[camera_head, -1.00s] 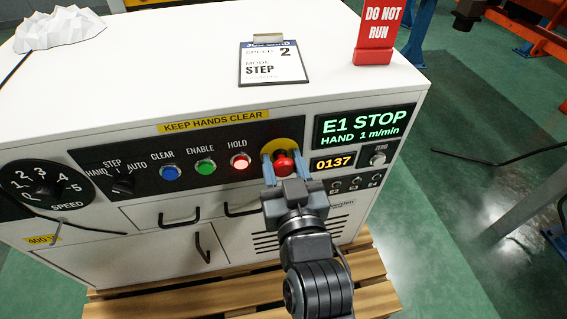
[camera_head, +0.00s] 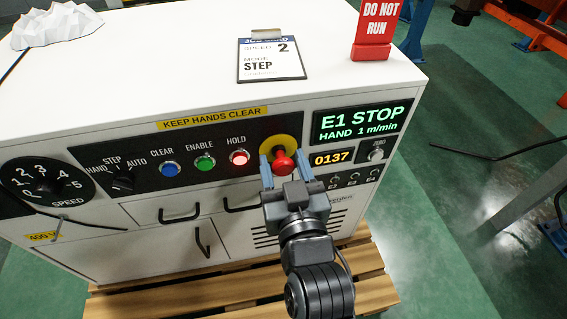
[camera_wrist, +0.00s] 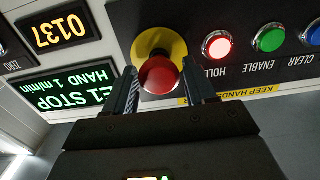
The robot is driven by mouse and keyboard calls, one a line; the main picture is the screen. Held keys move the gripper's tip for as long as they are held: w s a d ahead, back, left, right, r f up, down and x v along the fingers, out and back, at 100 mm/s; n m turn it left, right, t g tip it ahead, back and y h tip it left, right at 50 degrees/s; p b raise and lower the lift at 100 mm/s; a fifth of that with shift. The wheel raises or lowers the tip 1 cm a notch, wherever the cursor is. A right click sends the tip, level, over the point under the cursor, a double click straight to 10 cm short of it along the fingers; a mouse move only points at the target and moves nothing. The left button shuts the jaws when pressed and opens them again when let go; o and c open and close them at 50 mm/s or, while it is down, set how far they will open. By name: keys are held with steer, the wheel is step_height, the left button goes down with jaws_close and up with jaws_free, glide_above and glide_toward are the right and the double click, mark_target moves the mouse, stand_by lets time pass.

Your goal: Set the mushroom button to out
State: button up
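The mushroom button has a red cap (camera_head: 284,164) in front of a round yellow plate (camera_head: 278,142) on the black control panel. My gripper (camera_head: 284,165) is in front of the button, with one finger on each side of the cap. In the wrist view the red cap (camera_wrist: 159,76) sits between the two fingers (camera_wrist: 161,88). A gap shows at the right finger; the left one is very close, and contact there is unclear. The gripper looks open.
The display (camera_head: 361,121) reads "E1 STOP, HAND 1 m/min". Left of the button are the lit HOLD (camera_head: 239,158), ENABLE (camera_head: 205,163) and CLEAR (camera_head: 169,170) buttons.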

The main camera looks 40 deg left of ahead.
steer(key=shift+o, duration=0.6)
steer(key=p+v, duration=0.1)
steer(key=v, duration=0.6)
steer(key=shift+s+d, duration=0.25)
steer(key=shift+s, duration=0.05)
